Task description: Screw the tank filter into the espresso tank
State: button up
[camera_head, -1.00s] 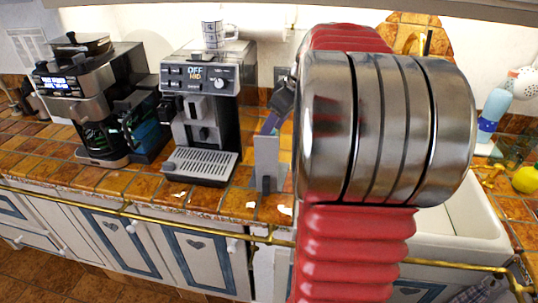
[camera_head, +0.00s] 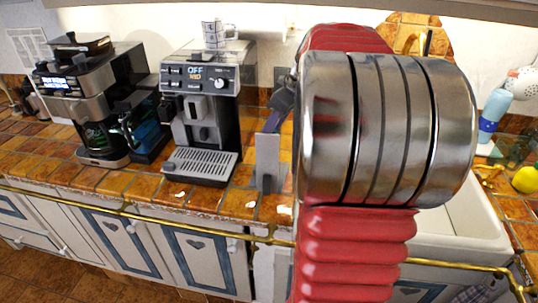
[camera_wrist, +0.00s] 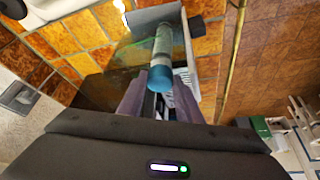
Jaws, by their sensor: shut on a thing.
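The tank filter (camera_wrist: 161,62), a pale cylinder with a teal end, lies between the two purple fingers of my gripper (camera_wrist: 160,98) in the wrist view. The gripper is shut on it. The espresso tank seems to be the grey upright piece (camera_head: 267,160) on the counter, right of the espresso machine (camera_head: 203,110). In the head view my gripper (camera_head: 274,121) is just above the tank. In the wrist view a grey panel (camera_wrist: 152,17) lies just beyond the filter. I cannot tell whether filter and tank touch. My arm hides part of this area.
A coffee maker (camera_head: 93,105) stands at the far left, and a cup (camera_head: 213,33) sits on the espresso machine. A white sink (camera_head: 458,220) is on the right. A brass rail (camera_head: 140,217) runs along the counter front. Bare tiles (camera_head: 50,160) lie at the left.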

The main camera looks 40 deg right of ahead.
jog(key=shift+a+f+m+h, duration=0.15)
jog(key=shift+m+h, duration=0.5)
jog(key=shift+m, duration=0.8)
jog(key=shift+a+r+m+h, duration=0.15)
jog(key=shift+m+h, duration=0.5)
jog(key=shift+m, duration=0.8)
jog(key=shift+f, duration=0.1)
jog(key=o, duration=1.1)
jog(key=shift+d+n+y, duration=0.15)
jog(key=shift+n+y, duration=0.55)
jog(key=shift+n, duration=0.8)
jog(key=shift+d+n+y, duration=0.15)
jog(key=shift+n+y, duration=0.55)
jog(key=shift+n, duration=0.8)
jog(key=shift+r, duration=2.05)
